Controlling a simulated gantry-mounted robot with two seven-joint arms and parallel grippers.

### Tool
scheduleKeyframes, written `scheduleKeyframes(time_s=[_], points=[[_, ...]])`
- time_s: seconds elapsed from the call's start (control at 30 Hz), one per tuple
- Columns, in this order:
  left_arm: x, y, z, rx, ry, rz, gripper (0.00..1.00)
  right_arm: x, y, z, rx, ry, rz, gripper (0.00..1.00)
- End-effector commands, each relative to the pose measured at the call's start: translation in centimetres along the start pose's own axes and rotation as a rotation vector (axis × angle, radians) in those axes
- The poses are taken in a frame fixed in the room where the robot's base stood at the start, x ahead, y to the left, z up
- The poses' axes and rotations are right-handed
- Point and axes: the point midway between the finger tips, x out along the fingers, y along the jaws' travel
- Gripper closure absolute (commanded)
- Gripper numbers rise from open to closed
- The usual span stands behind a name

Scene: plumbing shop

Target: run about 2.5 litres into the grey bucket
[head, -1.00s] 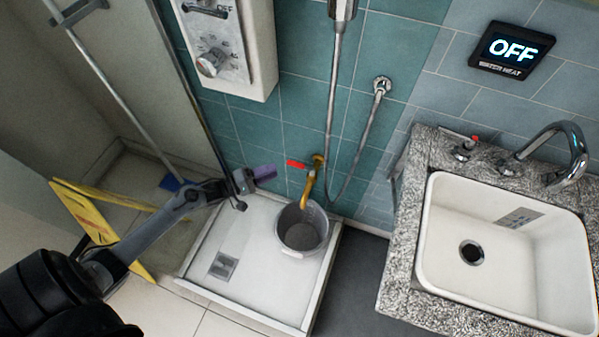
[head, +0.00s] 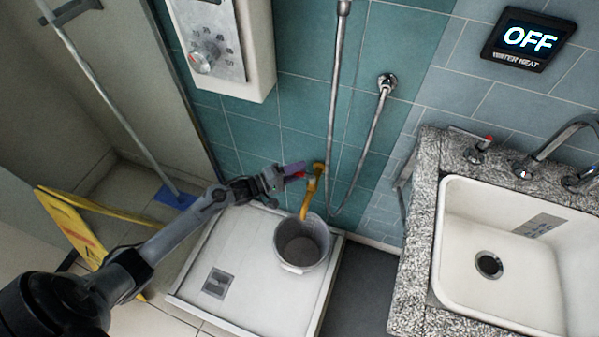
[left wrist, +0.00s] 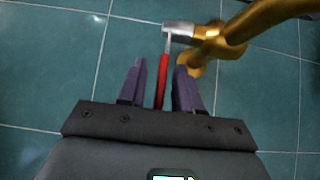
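The grey bucket (head: 301,243) stands upright in the white shower tray, under the spout of the brass tap (head: 312,190). I see no water running, and the bucket looks empty. The tap's red lever (head: 299,175) points left from its body. My left gripper (head: 290,171) is at this lever. In the left wrist view my left gripper (left wrist: 160,85) has its two purple fingers apart, with the red lever (left wrist: 162,80) between them and a gap on each side. The brass tap (left wrist: 235,35) is just beyond the fingertips. My right gripper is not in view.
The shower tray (head: 235,300) has a raised rim. A shower hose (head: 365,140) hangs on the tiled wall right of the tap. A stone counter with a white sink (head: 500,285) is on the right. A yellow folding sign (head: 75,228) stands at left.

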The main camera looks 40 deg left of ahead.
Motion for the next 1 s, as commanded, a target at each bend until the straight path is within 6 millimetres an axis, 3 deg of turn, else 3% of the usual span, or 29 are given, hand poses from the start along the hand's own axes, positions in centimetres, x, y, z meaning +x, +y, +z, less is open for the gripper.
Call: scheduleKeyframes(time_s=[0.43, 0.67, 1.0], points=[[0.82, 0.04, -0.02, 0.0, 0.001, 0.0, 0.66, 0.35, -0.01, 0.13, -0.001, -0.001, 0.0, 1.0], [0.8, 0.03, -0.01, 0.0, 0.001, 0.0, 1.0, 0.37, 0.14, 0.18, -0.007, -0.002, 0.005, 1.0], [0.82, 0.05, 0.02, 0.0, 0.001, 0.0, 1.0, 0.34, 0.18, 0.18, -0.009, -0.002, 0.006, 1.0]])
